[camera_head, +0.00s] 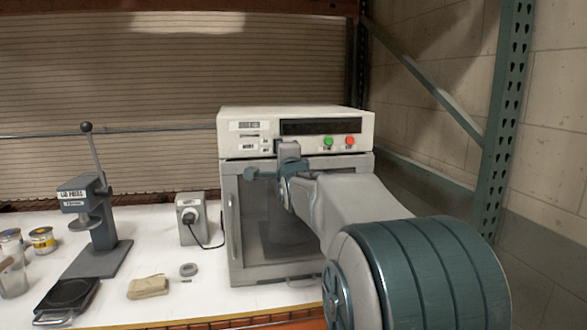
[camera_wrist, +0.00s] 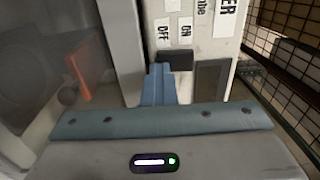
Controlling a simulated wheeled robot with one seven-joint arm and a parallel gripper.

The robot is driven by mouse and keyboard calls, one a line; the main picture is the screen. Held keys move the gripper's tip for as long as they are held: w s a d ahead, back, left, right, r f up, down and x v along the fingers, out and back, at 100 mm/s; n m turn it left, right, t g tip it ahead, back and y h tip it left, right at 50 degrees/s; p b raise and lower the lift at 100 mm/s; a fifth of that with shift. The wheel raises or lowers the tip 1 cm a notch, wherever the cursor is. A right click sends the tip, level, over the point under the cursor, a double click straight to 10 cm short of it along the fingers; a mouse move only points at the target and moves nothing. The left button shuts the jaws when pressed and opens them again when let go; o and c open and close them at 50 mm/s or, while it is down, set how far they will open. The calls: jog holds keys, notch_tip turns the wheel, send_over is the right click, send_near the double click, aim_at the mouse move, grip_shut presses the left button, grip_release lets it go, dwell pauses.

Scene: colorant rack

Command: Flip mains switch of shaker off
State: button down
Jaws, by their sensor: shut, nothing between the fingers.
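The shaker (camera_head: 235,165) is a pale box with a control panel on top and a glass-fronted door below. Its panel has a dark display, a green button and a red button. In the wrist view, a dark switch (camera_wrist: 178,60) sits below the OFF and ON labels on the pale panel (camera_wrist: 187,12). My gripper (camera_head: 288,150) is at the panel's lower edge, left of the green button. Its fingers, shut and empty, also show in the wrist view (camera_wrist: 159,72), with their tips at the switch's left part. I cannot tell contact or the switch's position. The switch is not clear in the head view.
A grey socket box (camera_head: 190,218) with a plugged black cord stands left of the shaker. A teal rack post (camera_head: 500,120) rises at right.

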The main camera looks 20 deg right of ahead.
jog(key=t+b, duration=0.1)
jog(key=b, duration=0.2)
jog(key=shift+w+f, duration=0.1)
jog(key=shift+f, duration=0.1)
jog(key=shift+b, duration=0.7)
jog(key=shift+r+t, duration=0.3)
jog(key=shift+t, duration=0.1)
